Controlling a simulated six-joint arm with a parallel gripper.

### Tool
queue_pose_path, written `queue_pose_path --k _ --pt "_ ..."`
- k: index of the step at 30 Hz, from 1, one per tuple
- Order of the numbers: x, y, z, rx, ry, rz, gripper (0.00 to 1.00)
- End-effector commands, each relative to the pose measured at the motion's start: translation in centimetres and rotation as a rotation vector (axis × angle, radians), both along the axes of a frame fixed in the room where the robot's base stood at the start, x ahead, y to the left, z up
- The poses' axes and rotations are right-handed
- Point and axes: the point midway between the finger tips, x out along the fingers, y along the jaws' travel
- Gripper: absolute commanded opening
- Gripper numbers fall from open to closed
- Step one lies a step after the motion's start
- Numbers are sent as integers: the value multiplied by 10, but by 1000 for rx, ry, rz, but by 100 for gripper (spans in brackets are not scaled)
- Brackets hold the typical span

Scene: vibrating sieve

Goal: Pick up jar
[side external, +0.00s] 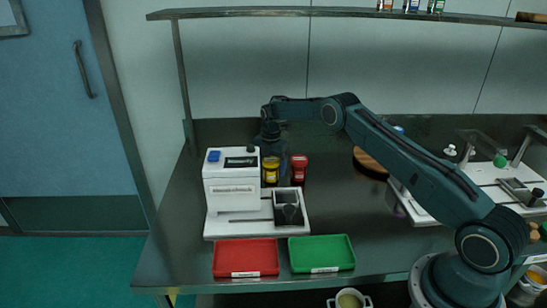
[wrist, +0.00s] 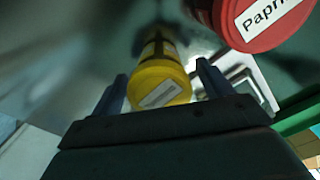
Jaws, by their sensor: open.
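A jar with a yellow lid (side external: 270,163) and a dark yellow body stands on the table behind the white machine's base. A red jar (side external: 299,167) stands close to its right. In the wrist view the yellow-lidded jar (wrist: 158,82) lies ahead between my two fingers, its label unreadable. The red jar (wrist: 262,20), with a label starting "Papri", is at the upper right there, outside the fingers. My gripper (wrist: 164,88) is open, with one finger on each side of the yellow jar's lid. I cannot tell whether the fingers touch it.
The white sieve machine (side external: 232,184) stands left of the jars, with a dark two-part container (side external: 288,210) on its base. A red tray (side external: 245,271) and a green tray (side external: 321,267) lie at the front edge. A shelf (side external: 330,13) runs above.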

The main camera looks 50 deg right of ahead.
Motion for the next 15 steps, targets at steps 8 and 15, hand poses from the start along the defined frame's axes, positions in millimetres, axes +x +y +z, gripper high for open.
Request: queue_pose_path --k 8,15 --pt "0 0 0 0 0 0 65" --pt "0 0 1 0 0 0 29"
